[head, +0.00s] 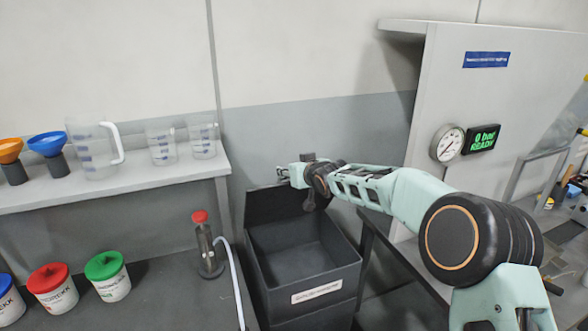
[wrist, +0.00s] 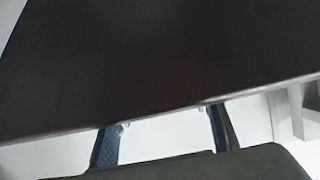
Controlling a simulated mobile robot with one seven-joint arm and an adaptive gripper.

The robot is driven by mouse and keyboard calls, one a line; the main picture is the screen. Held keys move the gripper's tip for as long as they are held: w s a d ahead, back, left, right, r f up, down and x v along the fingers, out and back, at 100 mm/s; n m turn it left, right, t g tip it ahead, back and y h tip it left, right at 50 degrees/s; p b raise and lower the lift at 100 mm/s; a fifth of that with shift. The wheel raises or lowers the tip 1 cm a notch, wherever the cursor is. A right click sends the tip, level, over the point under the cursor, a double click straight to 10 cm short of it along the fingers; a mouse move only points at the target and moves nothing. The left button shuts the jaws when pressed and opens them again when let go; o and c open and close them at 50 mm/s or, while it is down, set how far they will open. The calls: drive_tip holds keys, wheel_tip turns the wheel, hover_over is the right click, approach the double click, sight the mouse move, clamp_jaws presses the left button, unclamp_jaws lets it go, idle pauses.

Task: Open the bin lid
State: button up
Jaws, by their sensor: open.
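The dark grey bin (head: 305,290) stands on the floor between two benches, and its empty inside shows. Its lid (head: 262,206) stands raised at the back of the bin, near the wall. My gripper (head: 283,173) is just above the lid's top edge and points left. In the wrist view the lid (wrist: 150,55) fills the upper part as a dark panel with a pale lower edge. My gripper (wrist: 165,127) is open there, with two dark fingers apart and nothing between them. The fingertips are close to the lid edge; whether they touch it I cannot tell.
A bench (head: 160,300) on the left holds lidded tubs and a red-topped cylinder (head: 207,245) with a hose close to the bin. A shelf (head: 120,183) above carries jugs and funnels. On the right, a panel (head: 490,110) bears a gauge and a green display.

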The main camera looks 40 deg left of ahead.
drive_tip(key=o, duration=1.1)
drive_tip(key=shift+r, duration=0.1)
drive_tip(key=v, duration=1.2)
drive_tip(key=shift+s, duration=0.1)
